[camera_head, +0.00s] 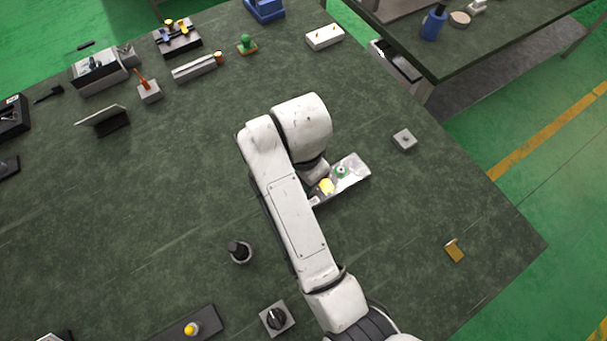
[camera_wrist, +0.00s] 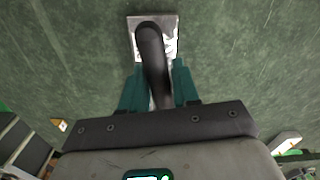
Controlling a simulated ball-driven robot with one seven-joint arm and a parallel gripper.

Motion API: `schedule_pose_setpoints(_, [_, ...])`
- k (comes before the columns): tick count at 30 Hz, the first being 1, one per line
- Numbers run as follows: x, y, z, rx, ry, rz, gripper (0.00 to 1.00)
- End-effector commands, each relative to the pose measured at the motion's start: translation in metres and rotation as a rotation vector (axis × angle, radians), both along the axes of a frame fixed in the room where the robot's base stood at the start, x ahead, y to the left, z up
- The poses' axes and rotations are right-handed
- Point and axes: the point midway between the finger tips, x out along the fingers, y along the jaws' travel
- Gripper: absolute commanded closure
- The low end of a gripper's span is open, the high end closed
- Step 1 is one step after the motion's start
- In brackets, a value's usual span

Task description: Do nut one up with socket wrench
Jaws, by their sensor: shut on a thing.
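In the wrist view my gripper (camera_wrist: 157,72) has its two teal fingers closed on a dark, curved, rounded tool, likely the socket wrench (camera_wrist: 151,45). The tool's rounded end lies over a bright metal plate (camera_wrist: 133,32); I cannot tell whether it touches. In the head view a light metal plate (camera_head: 355,168) lies beside my arm, with a green ring-like part (camera_head: 341,170) and a yellow part (camera_head: 326,186) on it. My arm covers its left end and hides the gripper there. I cannot make out nut one.
A small grey block (camera_head: 404,140) and a brass piece (camera_head: 454,251) lie to the right. A dark cylinder in a round holder (camera_head: 239,250) and a black knob on a plate (camera_head: 277,318) stand near the front. Several fixtures line the back.

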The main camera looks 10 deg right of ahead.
Motion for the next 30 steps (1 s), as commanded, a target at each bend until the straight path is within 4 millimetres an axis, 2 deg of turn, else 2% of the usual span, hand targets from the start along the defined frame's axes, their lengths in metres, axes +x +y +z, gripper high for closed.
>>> schedule_pose_setpoints(4, [0.0,0.0,0.0,0.0,0.004,0.002,1.0])
schedule_pose_setpoints(18, [0.0,0.0,0.02,0.0,0.0,0.003,1.0])
schedule_pose_setpoints(30, [0.0,-0.001,0.021,-0.002,0.001,0.02,1.0])
